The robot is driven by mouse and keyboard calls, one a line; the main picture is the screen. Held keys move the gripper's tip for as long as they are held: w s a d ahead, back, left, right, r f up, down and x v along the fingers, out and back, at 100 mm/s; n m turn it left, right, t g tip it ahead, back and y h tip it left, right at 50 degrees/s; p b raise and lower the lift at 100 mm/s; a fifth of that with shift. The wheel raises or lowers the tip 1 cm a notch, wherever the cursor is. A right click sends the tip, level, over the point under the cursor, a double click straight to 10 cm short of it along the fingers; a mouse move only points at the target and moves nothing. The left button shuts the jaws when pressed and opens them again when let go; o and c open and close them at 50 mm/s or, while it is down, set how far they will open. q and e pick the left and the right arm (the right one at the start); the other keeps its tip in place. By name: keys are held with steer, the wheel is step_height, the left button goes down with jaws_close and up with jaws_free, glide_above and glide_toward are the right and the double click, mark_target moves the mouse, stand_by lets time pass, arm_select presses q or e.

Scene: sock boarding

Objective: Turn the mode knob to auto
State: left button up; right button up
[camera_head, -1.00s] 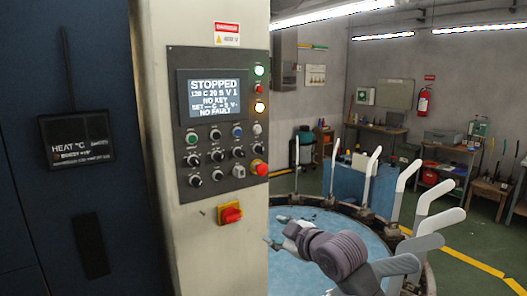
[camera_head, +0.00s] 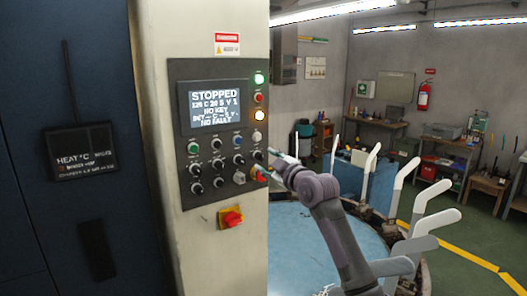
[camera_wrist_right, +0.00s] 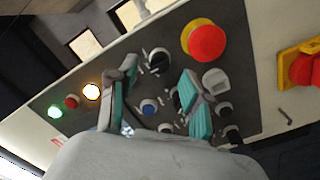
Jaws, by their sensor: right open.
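The control panel (camera_head: 213,70) is a dark plate on a pale column, with a lit screen (camera_head: 215,103) reading STOPPED. Several black knobs with pale pointers sit below the screen, one of them a black knob (camera_head: 197,188) at the lower left. Their labels are too small to read, so I cannot tell which is the mode knob. My right gripper (camera_head: 266,162) is open at the panel's right edge. In the right wrist view its teal-padded fingers (camera_wrist_right: 160,98) stand apart over the panel, with a black knob (camera_wrist_right: 158,60) and a blue button (camera_wrist_right: 149,107) near them. My left gripper is out of view.
A red emergency stop (camera_wrist_right: 207,43) on a yellow ring is close to the right fingers. A red-yellow rotary switch (camera_head: 230,218) sits below the panel. A round blue table (camera_head: 300,240) with upright pale boards stands to the right.

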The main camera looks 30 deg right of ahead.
mark_target(260, 157)
steer(key=shift+w+a+p, duration=0.1)
steer(key=shift+w+p, duration=0.3)
steer(key=shift+w, duration=0.95)
jaws_close()
